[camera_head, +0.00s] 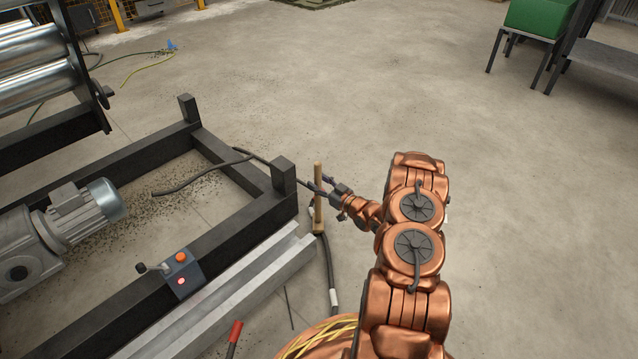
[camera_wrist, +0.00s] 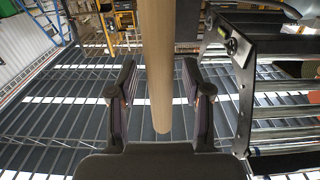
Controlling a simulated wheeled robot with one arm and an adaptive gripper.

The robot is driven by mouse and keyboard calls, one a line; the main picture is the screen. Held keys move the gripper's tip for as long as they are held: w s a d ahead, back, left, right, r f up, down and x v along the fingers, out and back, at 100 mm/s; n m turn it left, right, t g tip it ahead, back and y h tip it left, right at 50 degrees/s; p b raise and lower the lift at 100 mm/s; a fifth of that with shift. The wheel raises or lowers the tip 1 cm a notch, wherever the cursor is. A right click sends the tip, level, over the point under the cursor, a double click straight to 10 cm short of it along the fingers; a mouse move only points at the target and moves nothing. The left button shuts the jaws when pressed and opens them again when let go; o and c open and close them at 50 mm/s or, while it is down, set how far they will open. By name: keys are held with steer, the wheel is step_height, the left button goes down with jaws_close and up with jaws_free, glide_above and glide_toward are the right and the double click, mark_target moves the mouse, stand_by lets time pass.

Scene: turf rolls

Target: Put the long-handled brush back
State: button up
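A pale wooden handle (camera_head: 318,200), which looks like that of the long-handled brush, stands close to upright beside the corner of the dark frame. No bristle head can be made out. My gripper (camera_head: 325,185) reaches in from the right at the handle's upper part. In the wrist view the handle (camera_wrist: 157,65) runs down from the top edge, its rounded end between the two fingers of my gripper (camera_wrist: 160,85). The fingers are apart, with a visible gap on each side of the handle. Whether the handle is fully within the fingers' depth is unclear.
A dark steel frame (camera_head: 150,262) with corner posts fills the left, with a motor (camera_head: 85,215) and a control box (camera_head: 182,272). Pale metal beams (camera_head: 235,300) lie alongside it. Black cables (camera_head: 330,265) run on the floor. Open concrete (camera_head: 480,140) lies to the right.

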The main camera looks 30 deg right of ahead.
steer(key=shift+r, duration=0.1)
steer(key=p+v, duration=0.5)
steer(key=v, duration=0.7)
steer(key=w+d+r+g+h, duration=0.2)
steer(key=w+r+g+h, duration=0.2)
steer(key=w+r+g, duration=0.3)
steer(key=s+a+r+m+g+h, duration=0.1)
steer(key=s+a+r+g, duration=0.2)
steer(key=r, duration=0.2)
steer(key=s+a+r+g+h, duration=0.2)
steer(key=s+a+r, duration=0.1)
steer(key=a+r, duration=0.15)
steer(key=s+a+r+g+y, duration=0.1)
steer(key=s+a+r+g, duration=0.2)
steer(key=s+a+r, duration=0.2)
steer(key=s+a+r+m+g+y, duration=0.1)
steer(key=s+a+r+g, duration=0.2)
steer(key=s+a, duration=0.9)
steer(key=s+a+r+g+y, duration=0.1)
steer(key=s+a+r, duration=0.6)
steer(key=s, duration=1.2)
steer(key=shift+s+a+g, duration=0.3)
steer(key=shift+a+g, duration=0.6)
